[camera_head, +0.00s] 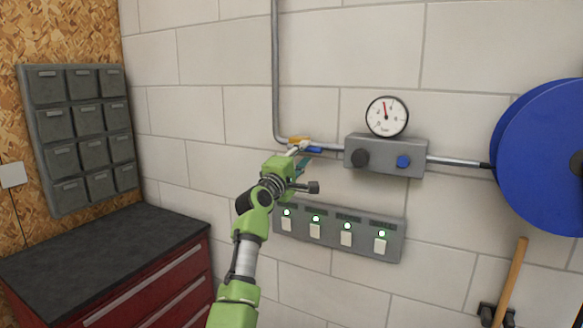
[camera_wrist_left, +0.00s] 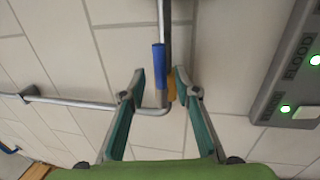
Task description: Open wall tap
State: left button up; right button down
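The wall tap has a blue lever handle (camera_head: 315,149) and a yellow-orange body (camera_head: 298,139), on a grey pipe close to its bend. In the left wrist view the blue handle (camera_wrist_left: 158,57) lies roughly along the pipe, with the yellow-orange body (camera_wrist_left: 171,85) beside it. My left gripper (camera_head: 301,157) is in front of the tap. In the left wrist view its teal fingers (camera_wrist_left: 160,75) are spread, one on each side of the handle's near end and the pipe. I cannot tell whether they touch it. My right gripper is out of view.
The pipe runs right to a grey box (camera_head: 412,143) with a gauge (camera_head: 387,116). A panel with several switches and green lights (camera_head: 332,236) sits just below. A blue hose reel (camera_head: 545,150) is at right. A red cabinet (camera_head: 160,290) stands at lower left.

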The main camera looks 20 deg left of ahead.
pick_arm(q)
jog(key=s+f, duration=0.1)
jog(key=s, duration=0.6)
jog(key=shift+s+f, duration=0.25)
jog(key=shift+s, duration=0.1)
jog(key=shift+a+f, duration=0.1)
